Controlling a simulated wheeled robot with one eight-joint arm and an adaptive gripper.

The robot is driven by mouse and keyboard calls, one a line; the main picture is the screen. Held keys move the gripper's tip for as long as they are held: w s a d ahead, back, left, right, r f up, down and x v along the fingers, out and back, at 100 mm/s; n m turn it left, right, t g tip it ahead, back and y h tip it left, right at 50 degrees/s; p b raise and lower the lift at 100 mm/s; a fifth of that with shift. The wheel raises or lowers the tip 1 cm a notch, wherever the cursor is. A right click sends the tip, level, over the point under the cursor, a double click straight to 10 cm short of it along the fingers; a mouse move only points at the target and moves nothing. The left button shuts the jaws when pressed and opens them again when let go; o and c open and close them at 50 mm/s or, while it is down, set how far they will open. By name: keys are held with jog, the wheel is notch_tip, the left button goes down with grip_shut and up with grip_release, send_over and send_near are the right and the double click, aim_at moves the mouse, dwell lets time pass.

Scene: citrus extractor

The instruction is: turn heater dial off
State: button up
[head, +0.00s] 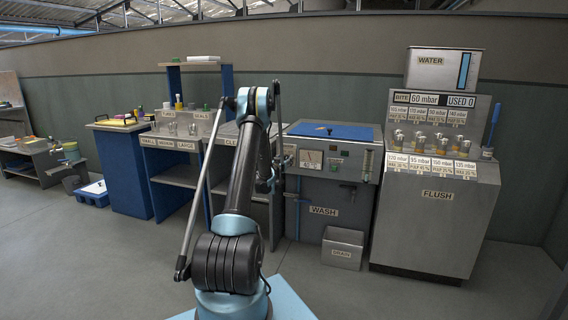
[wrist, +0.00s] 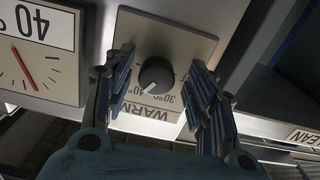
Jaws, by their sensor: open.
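The heater dial (wrist: 156,76) is a round black knob with a white pointer line, on a beige plate (wrist: 184,38) in the wrist view. The plate reads WARM, 30° and 40°, upside down in this picture. The pointer aims down and left, toward the 40° mark. My gripper (wrist: 160,66) is open, with one finger to the left of the dial and one to the right. Gaps show between the fingers and the knob. In the head view my gripper (head: 270,180) is at the left front of the wash unit (head: 322,207), and my arm partly covers that area.
A gauge (wrist: 38,55) with a red needle, marked 40, sits left of the dial in the wrist view. A DRAIN box (head: 342,248) stands at the wash unit's foot. The FLUSH machine (head: 437,198) is on the right. Floor in front is clear.

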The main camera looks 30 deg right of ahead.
jog(key=shift+s+d, duration=0.1)
jog(key=shift+d, duration=0.05)
jog(key=c, duration=1.1)
jog(key=shift+o, duration=0.2)
jog(key=shift+n, duration=0.4)
jog(key=n, duration=0.4)
jog(key=shift+n, duration=0.3)
jog(key=n, duration=0.4)
jog(key=shift+n, duration=0.3)
jog(key=n, duration=0.3)
jog(key=shift+n, duration=0.3)
jog(key=n, duration=0.3)
jog(key=shift+n, duration=0.4)
jog(key=n, duration=0.3)
jog(key=shift+n, duration=1.8)
